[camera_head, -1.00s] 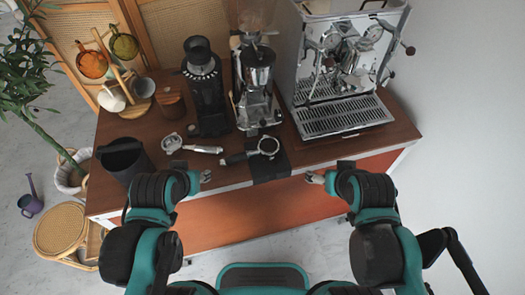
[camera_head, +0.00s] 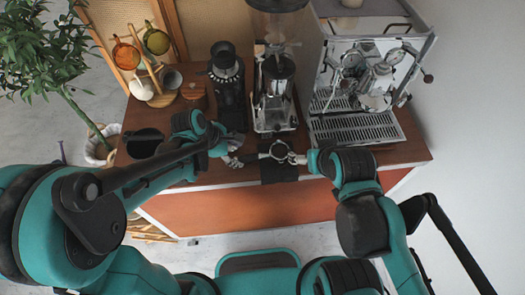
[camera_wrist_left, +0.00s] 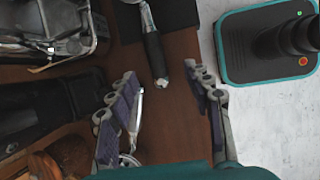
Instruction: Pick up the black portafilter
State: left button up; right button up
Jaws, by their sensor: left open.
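The black portafilter (camera_head: 279,149) lies on the cart by the black mat, its metal head to the right and its black handle to the left. In the left wrist view its black handle (camera_wrist_left: 155,55) points down toward the gap between my fingers. My left gripper (camera_head: 232,161) is open and empty just left of the handle end; its two fingers (camera_wrist_left: 165,98) show in the left wrist view. My right gripper (camera_head: 296,158) is close to the portafilter's head; whether it touches or is shut is too small to tell.
Grinders (camera_head: 274,90) stand behind, and the espresso machine (camera_head: 370,75) is at the right. The black mat (camera_head: 280,173) reaches the cart's front edge.

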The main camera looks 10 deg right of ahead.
aim_at(245, 158)
pick_arm(q)
jog(key=b+x, duration=0.1)
jog(key=x, duration=0.4)
jog(key=b+x, duration=0.1)
jog(key=x, duration=0.2)
jog(key=shift+w+a+b, duration=0.2)
jog(key=shift+w+b, duration=0.1)
jog(key=shift+w, duration=0.05)
jog(key=shift+r, duration=0.1)
grip_shut()
